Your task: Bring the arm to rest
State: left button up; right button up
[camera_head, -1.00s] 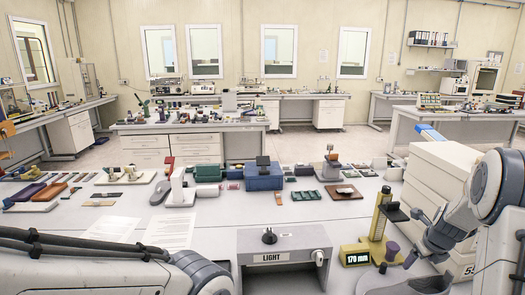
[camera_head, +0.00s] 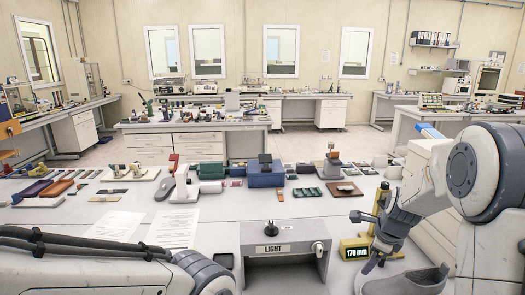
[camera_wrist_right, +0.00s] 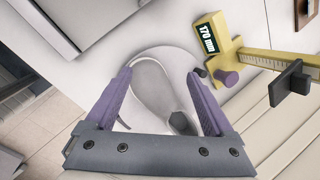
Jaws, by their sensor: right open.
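My right gripper (camera_head: 363,242) is open and empty in the head view, over the table's front right, in front of the yellow measuring gauge. In the right wrist view, its two purple fingers (camera_wrist_right: 160,76) are spread apart, with a grey shoe (camera_wrist_right: 152,88) showing below and between them. The shoe (camera_head: 418,281) also shows at the bottom right of the head view, near my forearm. I cannot tell how far above it the fingers are. My left arm crosses the bottom left of the head view; its gripper is out of frame.
The yellow gauge (camera_head: 355,249) reads 170 mm; it also shows in the wrist view (camera_wrist_right: 225,58). A grey box labelled LIGHT (camera_head: 285,235) stands at front centre. Papers (camera_head: 172,228) lie at left; a blue box (camera_head: 265,178) stands behind.

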jog(key=s+a+r+n+g+y, duration=0.1)
jog(key=s+a+r+n, duration=0.1)
jog(key=s+a+n, duration=0.7)
jog(key=s+a+r+n+g+y, duration=0.15)
jog(key=s+a+n, duration=0.25)
jog(key=a+n, duration=0.5)
jog(key=s+a+n+g, duration=0.1)
jog(key=s+a+n, duration=0.2)
jog(key=s+n, duration=0.4)
jog(key=s+a+n+h, duration=0.1)
jog(key=s+a+n, duration=0.2)
jog(key=s+n, duration=0.4)
jog(key=s, duration=0.4)
jog(key=shift+s+a+r+g+b, duration=0.15)
jog(key=shift+a+g+b, duration=0.1)
jog(key=shift+g+b, duration=0.1)
